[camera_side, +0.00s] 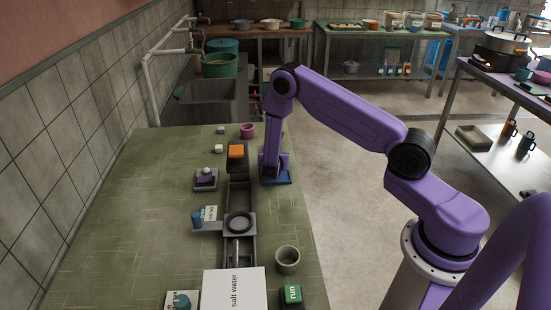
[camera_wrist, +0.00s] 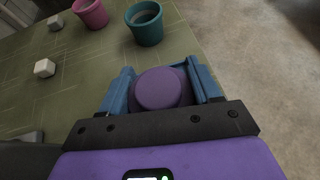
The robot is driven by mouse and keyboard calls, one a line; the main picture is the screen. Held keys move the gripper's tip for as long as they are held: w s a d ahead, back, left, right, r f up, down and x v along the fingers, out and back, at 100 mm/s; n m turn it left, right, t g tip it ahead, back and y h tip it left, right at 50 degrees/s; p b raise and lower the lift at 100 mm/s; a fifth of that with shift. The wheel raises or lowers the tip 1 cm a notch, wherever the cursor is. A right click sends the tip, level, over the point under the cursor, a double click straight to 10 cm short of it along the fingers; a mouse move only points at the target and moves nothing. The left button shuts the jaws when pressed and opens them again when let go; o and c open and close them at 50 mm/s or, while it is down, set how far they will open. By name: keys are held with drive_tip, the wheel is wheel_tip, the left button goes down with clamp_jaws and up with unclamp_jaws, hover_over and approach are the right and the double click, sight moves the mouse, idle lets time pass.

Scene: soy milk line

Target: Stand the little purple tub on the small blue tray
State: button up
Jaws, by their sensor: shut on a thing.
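The little purple tub (camera_wrist: 160,89) is between the two blue fingers of my gripper (camera_wrist: 164,88) in the wrist view, and my gripper is shut on it. In the side view my gripper (camera_side: 273,172) points down at the right edge of the green table, and I cannot make out the tub there. I cannot tell whether the tub touches the tray.
A pink pot (camera_side: 247,131) and a teal pot (camera_wrist: 144,24) stand beyond my gripper. White cubes (camera_side: 218,148) lie on the table (camera_side: 120,220). A dark press with an orange top (camera_side: 236,151) stands left of my gripper. A grey cup (camera_side: 287,260) is nearer the front.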

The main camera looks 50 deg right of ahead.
drive_tip(key=shift+f, duration=0.2)
drive_tip(key=shift+f, duration=0.1)
drive_tip(key=o, duration=1.1)
drive_tip(key=shift+f, duration=0.1)
drive_tip(key=shift+c, duration=0.2)
